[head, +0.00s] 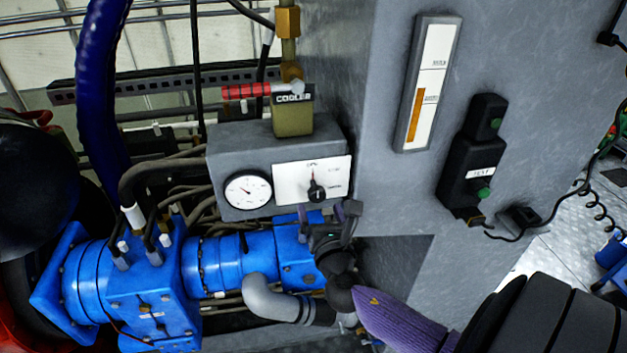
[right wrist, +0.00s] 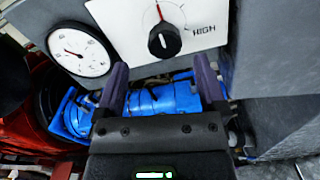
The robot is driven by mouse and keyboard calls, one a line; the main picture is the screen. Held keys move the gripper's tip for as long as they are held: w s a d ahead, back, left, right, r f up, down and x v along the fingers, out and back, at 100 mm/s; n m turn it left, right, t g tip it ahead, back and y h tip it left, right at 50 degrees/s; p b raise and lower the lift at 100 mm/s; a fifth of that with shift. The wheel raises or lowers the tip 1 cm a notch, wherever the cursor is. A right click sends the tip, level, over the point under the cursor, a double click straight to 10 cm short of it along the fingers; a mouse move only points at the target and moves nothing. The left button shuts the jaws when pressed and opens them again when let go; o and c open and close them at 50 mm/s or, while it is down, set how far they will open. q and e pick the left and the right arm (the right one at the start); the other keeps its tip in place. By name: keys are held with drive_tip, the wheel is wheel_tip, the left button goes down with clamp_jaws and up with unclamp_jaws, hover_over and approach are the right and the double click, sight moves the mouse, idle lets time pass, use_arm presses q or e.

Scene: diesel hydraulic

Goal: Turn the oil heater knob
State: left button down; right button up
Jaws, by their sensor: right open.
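The oil heater knob (head: 316,190) is a black dial with a red pointer line on a white panel (head: 290,183). It also shows in the right wrist view (right wrist: 164,42), with its red line pointing up and slightly left and the word HIGH to its right. My right gripper (head: 329,212) is open, just below the knob and in front of the panel. In the right wrist view its two purple fingers (right wrist: 159,68) stand apart, one on each side below the knob, and nothing is between them. My left gripper is not in view.
A round white gauge (head: 248,190) sits left of the panel on the grey box (head: 232,150). Blue hydraulic machinery (head: 150,285) lies below. A red-handled valve (head: 250,90) is above. A black switch box (head: 470,160) is on the grey wall at right.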

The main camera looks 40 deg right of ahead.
sight(319, 197)
drive_tip(key=x, duration=0.4)
drive_tip(key=shift+w+d, duration=0.1)
drive_tip(key=shift+d, duration=0.4)
drive_tip(key=shift+w+d, duration=0.15)
drive_tip(key=shift+w, duration=0.6)
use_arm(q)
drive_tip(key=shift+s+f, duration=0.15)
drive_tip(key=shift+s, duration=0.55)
use_arm(e)
drive_tip(key=shift+s+d, duration=0.1)
drive_tip(key=shift+s, duration=0.05)
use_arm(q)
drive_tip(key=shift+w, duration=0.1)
use_arm(e)
clamp_jaws()
